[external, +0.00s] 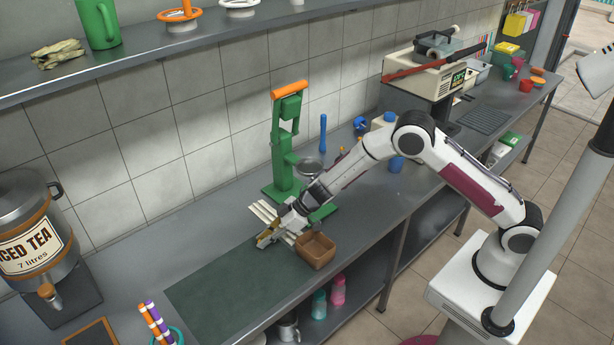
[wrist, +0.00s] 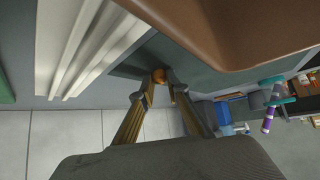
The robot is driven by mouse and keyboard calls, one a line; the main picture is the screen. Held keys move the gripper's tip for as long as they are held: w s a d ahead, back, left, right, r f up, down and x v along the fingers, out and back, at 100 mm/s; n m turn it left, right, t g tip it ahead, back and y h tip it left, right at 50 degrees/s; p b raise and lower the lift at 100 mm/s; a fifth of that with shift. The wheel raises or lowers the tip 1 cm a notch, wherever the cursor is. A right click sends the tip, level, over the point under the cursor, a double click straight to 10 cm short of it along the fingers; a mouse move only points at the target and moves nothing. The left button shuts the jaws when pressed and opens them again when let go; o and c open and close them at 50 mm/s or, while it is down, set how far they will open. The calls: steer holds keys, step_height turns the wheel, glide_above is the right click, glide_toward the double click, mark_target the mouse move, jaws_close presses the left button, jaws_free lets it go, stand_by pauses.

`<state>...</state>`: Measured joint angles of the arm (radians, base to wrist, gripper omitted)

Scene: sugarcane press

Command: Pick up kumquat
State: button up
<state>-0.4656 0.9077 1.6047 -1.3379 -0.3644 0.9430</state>
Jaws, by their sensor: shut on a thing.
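The kumquat (wrist: 158,76) is a small orange fruit, seen in the wrist view between the tips of my two fingers. My gripper (wrist: 157,84) is shut on it. In the external view my gripper (external: 266,240) is low over the counter, between the pale sticks and the brown box. The kumquat cannot be made out there. I cannot tell whether it touches the counter.
The brown open box (external: 315,252) stands close on the right of my gripper. Pale sticks (external: 268,216) lie just behind it. The green press (external: 288,150) stands farther back. The dark green mat (external: 225,295) in front is mostly clear. An iced tea dispenser (external: 32,235) stands far left.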

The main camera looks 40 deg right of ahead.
steer(key=shift+r, duration=0.1)
step_height(320, 180, up, 10)
stand_by(0.9)
